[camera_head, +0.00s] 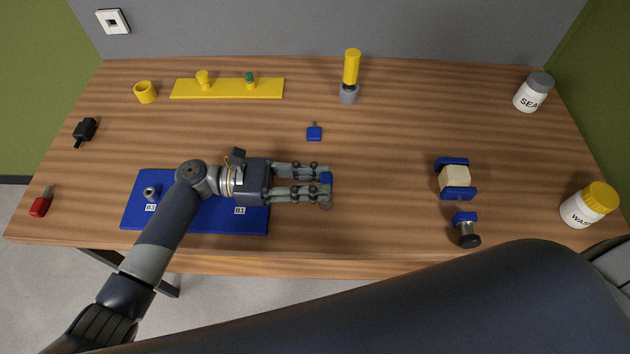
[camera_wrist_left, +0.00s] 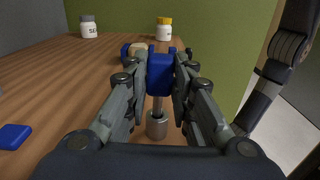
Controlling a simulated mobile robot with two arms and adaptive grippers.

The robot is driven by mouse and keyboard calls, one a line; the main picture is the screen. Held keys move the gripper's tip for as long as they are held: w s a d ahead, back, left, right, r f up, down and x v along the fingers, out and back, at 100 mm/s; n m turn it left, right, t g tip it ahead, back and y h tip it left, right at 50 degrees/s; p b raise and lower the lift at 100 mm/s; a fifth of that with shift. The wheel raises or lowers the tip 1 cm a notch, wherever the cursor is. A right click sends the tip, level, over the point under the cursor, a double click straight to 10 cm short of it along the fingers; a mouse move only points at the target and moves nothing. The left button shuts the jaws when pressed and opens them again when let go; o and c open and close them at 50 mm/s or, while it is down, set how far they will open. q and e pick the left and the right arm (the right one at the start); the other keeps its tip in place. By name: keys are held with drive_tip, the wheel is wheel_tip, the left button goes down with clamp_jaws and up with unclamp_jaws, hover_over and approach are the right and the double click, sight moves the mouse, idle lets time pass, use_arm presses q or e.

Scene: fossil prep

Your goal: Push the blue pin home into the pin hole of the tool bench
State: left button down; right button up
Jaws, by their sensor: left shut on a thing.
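My left gripper (camera_head: 327,190) is shut on a blue-topped piece (camera_head: 326,178). The left wrist view shows its blue block (camera_wrist_left: 160,75) between the fingertips, with a grey shank below. A wider grey cylinder (camera_wrist_left: 157,126) shows at the shank's lower end; I cannot tell if it is part of the piece. A small blue piece with a grey stem (camera_head: 314,133) lies loose behind the gripper. I cannot tell which of the two is the blue pin. My left arm and hand partly cover a blue board (camera_head: 135,215) with white labels. No pin hole is clearly visible.
A grey collar (camera_head: 151,193) stands on the blue board. A blue clamp-like fixture (camera_head: 457,194) with a beige block is at right. A yellow rack (camera_head: 225,90), yellow tool (camera_head: 351,68) and two jars (camera_head: 590,207) stand around the edges. The table's middle right is clear.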

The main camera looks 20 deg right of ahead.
use_arm(q)
drive_tip(key=shift+s+f, duration=0.3)
drive_tip(key=shift+f, duration=0.25)
drive_tip(key=shift+w+r+p, duration=0.15)
drive_tip(key=shift+r+p, duration=0.25)
drive_tip(key=shift+p, duration=0.25)
drive_tip(key=shift+w+r, duration=0.15)
drive_tip(key=shift+r, duration=0.05)
drive_tip(key=shift+r+p, duration=0.1)
drive_tip(key=shift+p, duration=0.3)
drive_tip(key=shift+f, duration=0.25)
idle(0.4)
